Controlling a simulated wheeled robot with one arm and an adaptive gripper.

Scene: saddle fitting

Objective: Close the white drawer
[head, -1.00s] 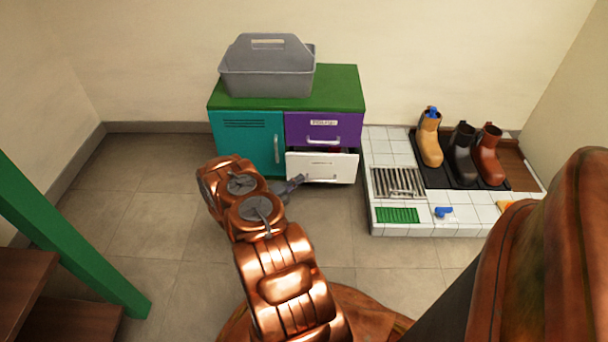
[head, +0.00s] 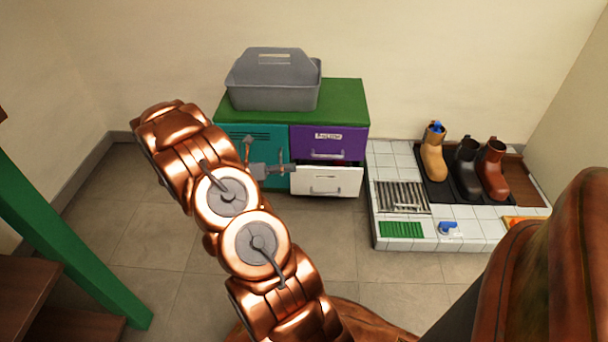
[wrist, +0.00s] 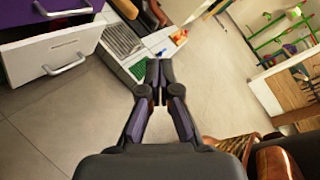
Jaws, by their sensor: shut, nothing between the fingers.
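The white drawer (head: 328,181) is the lower right drawer of the cabinet and stands partly pulled out, with a dark gap above its front. It also shows at the upper left of the wrist view (wrist: 30,76), with its silver bar handle. My gripper (head: 289,169) is at the left end of the white drawer in the head view; I cannot tell whether it touches it. In the wrist view my gripper (wrist: 159,75) has its fingertips together with nothing between them, and points past the drawer over the floor.
The purple drawer (head: 325,142) above is shut. The teal door (head: 257,150) is to the left. A grey caddy (head: 272,84) sits on the green cabinet top (head: 345,100). A tiled platform (head: 460,214) with boots stands to the right. Floor in front is clear.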

